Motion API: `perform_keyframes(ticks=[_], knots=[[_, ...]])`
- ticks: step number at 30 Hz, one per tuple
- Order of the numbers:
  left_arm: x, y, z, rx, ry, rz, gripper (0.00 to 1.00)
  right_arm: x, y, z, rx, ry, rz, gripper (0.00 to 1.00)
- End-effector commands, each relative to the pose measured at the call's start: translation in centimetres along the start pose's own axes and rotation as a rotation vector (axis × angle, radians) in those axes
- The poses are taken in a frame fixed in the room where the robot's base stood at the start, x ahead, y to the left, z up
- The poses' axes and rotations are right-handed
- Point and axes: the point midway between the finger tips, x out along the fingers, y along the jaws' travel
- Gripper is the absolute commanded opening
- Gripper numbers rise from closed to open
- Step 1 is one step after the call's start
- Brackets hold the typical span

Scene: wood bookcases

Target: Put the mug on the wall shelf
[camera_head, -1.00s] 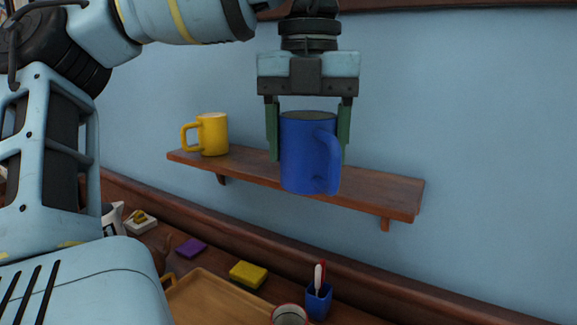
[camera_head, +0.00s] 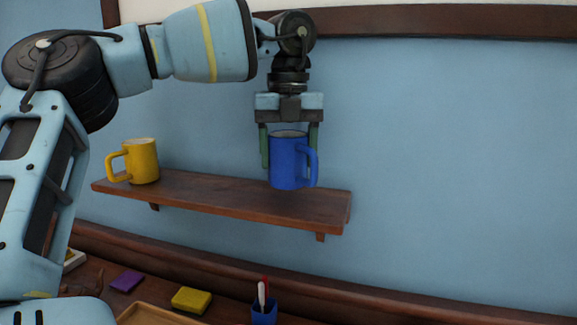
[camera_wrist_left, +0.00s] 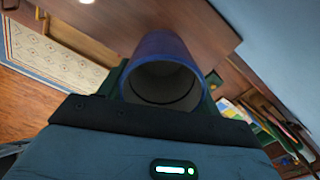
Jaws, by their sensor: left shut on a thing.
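A blue mug (camera_head: 288,162) hangs upright between the fingers of my left gripper (camera_head: 290,150), which is shut on it. In the head view the mug is in front of or over the right part of the wooden wall shelf (camera_head: 235,203). I cannot tell whether its base touches the shelf. Its handle points right. In the left wrist view I look into the open top of the mug (camera_wrist_left: 166,78), which is empty. A yellow mug (camera_head: 143,161) stands at the left end of the shelf. My right gripper is out of view.
Below the shelf is a counter with a purple sponge (camera_head: 127,281), a yellow sponge (camera_head: 191,300), a wooden tray (camera_head: 150,313) and a blue cup (camera_head: 264,314) with pens. The shelf between the two mugs is clear.

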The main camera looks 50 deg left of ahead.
Motion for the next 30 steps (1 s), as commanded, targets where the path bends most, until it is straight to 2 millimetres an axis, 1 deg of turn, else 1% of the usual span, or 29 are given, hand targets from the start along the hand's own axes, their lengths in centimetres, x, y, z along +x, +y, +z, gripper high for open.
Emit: perform_keyframes(ticks=[3,9,11,15,18,30], knots=[[0.0,-0.4,0.7,0.0,-0.002,0.0,0.33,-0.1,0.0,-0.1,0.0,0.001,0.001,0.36],[0.2,-0.5,0.8,0.001,-0.001,0.0,0.33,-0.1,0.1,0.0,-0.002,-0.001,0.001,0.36],[0.7,-0.4,0.8,0.001,0.002,0.0,0.33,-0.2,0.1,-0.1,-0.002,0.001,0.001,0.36],[2.5,-0.4,0.7,0.002,0.003,-0.001,0.33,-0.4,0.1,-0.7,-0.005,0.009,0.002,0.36],[3.3,-0.4,0.7,0.002,0.0,-0.002,0.33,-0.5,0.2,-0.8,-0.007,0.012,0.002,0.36],[3.9,-0.5,0.8,0.0,0.0,0.0,0.33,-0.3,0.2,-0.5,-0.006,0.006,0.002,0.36]])
